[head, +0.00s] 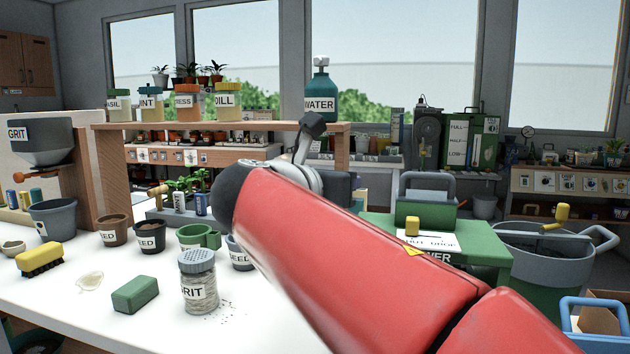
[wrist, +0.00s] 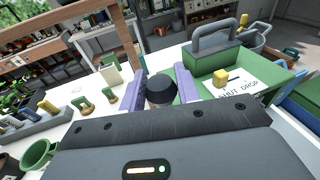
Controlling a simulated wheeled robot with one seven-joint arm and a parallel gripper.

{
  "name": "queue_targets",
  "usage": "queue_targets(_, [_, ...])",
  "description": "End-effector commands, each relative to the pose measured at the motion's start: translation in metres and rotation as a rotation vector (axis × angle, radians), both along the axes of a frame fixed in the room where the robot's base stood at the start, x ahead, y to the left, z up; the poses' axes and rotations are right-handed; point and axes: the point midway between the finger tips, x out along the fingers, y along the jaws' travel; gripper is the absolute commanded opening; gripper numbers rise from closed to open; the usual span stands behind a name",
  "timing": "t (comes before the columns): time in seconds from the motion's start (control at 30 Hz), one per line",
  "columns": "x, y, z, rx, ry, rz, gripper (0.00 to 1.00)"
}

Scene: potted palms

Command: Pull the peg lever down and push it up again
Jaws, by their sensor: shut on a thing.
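A short yellow peg (head: 412,225) stands beside a white card marked SHUT and DROP on a green box (head: 481,249). In the wrist view the yellow peg (wrist: 220,77) is up and to the right of my gripper (wrist: 160,90), apart from it. I take it to be the peg lever, but its pivot is not clear. My purple fingers are shut on a black-topped thing (wrist: 161,88) with a tan part below; I cannot tell what it is.
A dark green case with a grey handle (head: 426,208) stands behind the card. A jar marked GRIT (head: 198,286), a green block (head: 135,294), a yellow brush (head: 40,259) and several pots occupy the white bench. A grey bucket (head: 540,262) is at the right.

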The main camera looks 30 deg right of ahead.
Motion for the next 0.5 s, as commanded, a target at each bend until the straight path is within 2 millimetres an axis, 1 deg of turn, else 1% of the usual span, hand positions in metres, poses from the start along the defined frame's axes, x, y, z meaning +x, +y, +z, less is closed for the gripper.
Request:
queue_targets(0.37, [0.0012, -0.0002, -0.0027, 0.001, 0.006, 0.001, 0.0])
queue_targets(0.4, [0.0012, -0.0003, -0.0029, 0.001, 0.006, 0.001, 0.37])
queue_targets(0.5, [0.0009, -0.0003, -0.0025, 0.002, 0.005, 0.001, 0.5])
